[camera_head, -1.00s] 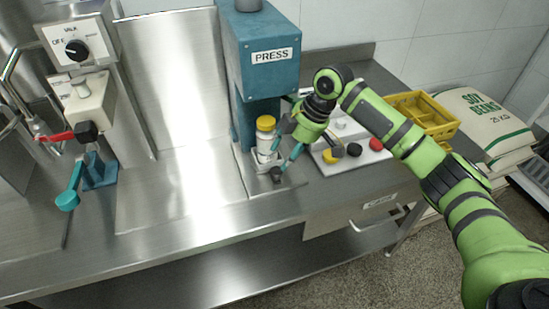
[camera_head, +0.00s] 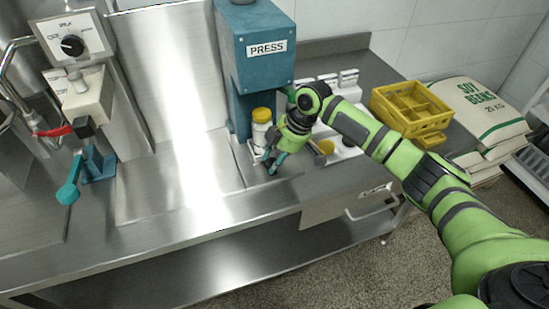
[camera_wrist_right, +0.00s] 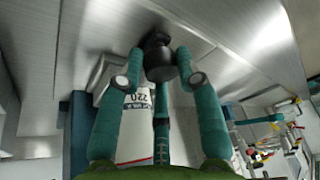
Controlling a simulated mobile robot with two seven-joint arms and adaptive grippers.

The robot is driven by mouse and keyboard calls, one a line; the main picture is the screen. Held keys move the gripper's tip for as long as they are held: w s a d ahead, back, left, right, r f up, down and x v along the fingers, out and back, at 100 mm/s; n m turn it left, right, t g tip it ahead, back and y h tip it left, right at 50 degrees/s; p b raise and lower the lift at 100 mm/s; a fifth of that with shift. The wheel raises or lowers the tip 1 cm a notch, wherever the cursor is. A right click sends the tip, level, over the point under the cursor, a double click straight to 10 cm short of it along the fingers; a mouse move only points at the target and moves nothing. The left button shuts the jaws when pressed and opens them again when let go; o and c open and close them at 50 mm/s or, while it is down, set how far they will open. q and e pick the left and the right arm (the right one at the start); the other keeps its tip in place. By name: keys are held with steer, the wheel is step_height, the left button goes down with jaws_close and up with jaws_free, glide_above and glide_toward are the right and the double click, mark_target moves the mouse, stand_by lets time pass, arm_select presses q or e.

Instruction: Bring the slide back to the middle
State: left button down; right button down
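The blue-green press (camera_head: 252,80) stands on the steel bench. A white jar with a yellow cap (camera_head: 262,114) stands in front of it, at the slide; the slide itself is largely hidden by my right arm and gripper. My right gripper (camera_head: 270,165) points down just right of the jar. In the right wrist view, a black knob (camera_wrist_right: 160,58) lies between the teal fingertips of this gripper (camera_wrist_right: 160,72). The fingertips are close on both sides of it; I cannot tell whether they touch. The jar (camera_wrist_right: 136,130) shows behind the fingers. My left gripper is out of view.
A white control panel (camera_head: 348,150) is partly covered by my right arm. A yellow crate (camera_head: 400,105) and soy bean sacks (camera_head: 485,108) are at the right. Bare steel (camera_head: 170,195) lies between.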

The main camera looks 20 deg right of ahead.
steer(key=shift+a, duration=0.25)
steer(key=shift+a+r, duration=0.1)
steer(key=shift+a, duration=0.4)
steer(key=a+p, duration=0.2)
steer(key=a, duration=1.3)
steer(key=shift+s+p, duration=0.2)
steer(key=shift+p, duration=0.2)
steer(key=shift+a, duration=0.9)
steer(key=c, duration=0.9)
jaws_free()
steer(key=shift+s, duration=0.1)
steer(key=v, duration=1.2)
